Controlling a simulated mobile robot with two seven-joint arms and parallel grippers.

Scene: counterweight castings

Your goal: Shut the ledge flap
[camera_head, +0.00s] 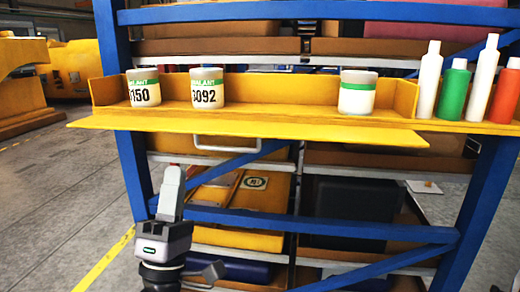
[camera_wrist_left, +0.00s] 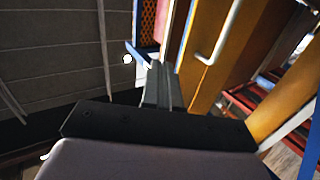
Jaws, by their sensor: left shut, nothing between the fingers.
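The yellow ledge flap (camera_head: 250,127) hangs open, sticking out roughly level from the front of the yellow ledge (camera_head: 280,90). A pale bar handle (camera_head: 227,146) shows below the flap's front edge, left of its middle. In the left wrist view a yellow panel (camera_wrist_left: 222,75) with a pale handle (camera_wrist_left: 213,45) is at the right, apart from the fingers. My left gripper (camera_head: 172,172) is shut and empty, below the flap and left of the handle. Its closed fingers also show in the left wrist view (camera_wrist_left: 161,75). My right gripper is not in view.
Two labelled tins (camera_head: 143,88) (camera_head: 207,88) and a third tin (camera_head: 357,93) stand on the ledge behind the flap. White, green and red bottles (camera_head: 453,90) stand at the right. Blue rack posts (camera_head: 133,172) and braces frame the front. Open floor (camera_head: 60,200) lies at left.

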